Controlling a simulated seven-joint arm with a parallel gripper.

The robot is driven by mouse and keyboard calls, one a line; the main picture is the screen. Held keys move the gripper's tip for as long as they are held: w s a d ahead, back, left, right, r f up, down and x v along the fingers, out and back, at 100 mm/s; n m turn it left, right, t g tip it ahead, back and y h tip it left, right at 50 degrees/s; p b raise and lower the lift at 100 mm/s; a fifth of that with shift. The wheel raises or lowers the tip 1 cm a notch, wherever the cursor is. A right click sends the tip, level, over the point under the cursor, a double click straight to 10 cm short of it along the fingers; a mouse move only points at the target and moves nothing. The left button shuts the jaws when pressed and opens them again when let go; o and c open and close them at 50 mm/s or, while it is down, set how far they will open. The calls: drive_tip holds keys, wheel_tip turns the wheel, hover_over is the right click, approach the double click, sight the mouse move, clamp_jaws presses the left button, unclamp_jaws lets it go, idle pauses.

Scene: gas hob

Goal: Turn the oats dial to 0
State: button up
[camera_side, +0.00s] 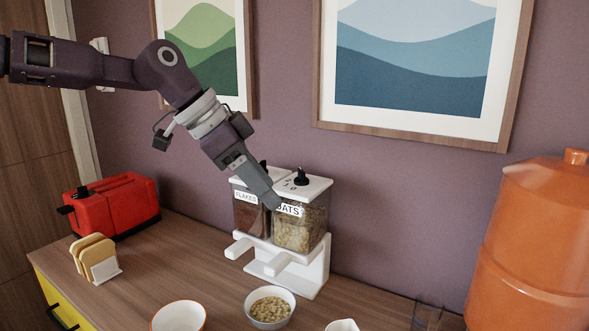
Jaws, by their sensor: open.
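A two-part dispenser with a white stand (307,275) is on the wooden counter. Its right container, labelled OATS (297,232), holds pale flakes. The black oats dial (301,177) is on its white lid; I cannot read its setting clearly. The left container, labelled FLAKES (246,212), holds dark contents, and its black dial (263,165) is partly behind my arm. My gripper (274,203) is open, in front of the dispenser near the OATS label, to the lower left of the oats dial. It covers part of both containers, and I cannot tell whether it touches them.
A white bowl of pale flakes (269,307) is in front of the dispenser, with an empty bowl (179,316) to its left. A red toaster (116,204), bread slices (95,257), a glass (428,314) and a large orange container (535,245) also stand around.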

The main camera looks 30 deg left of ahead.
drive_tip(key=w+a+r+t+h, duration=0.2)
drive_tip(key=w+a, duration=0.3)
drive_tip(key=w, duration=0.2)
drive_tip(key=w+a+r+t+h, duration=0.2)
drive_tip(key=w+a+h, duration=0.15)
drive_tip(key=w, duration=0.25)
approach(301, 170)
drive_tip(key=d, duration=0.1)
drive_tip(key=shift+y, duration=0.25)
drive_tip(key=x, duration=0.8)
drive_tip(key=shift+w+a, duration=0.1)
drive_tip(key=shift+a, duration=0.05)
clamp_jaws()
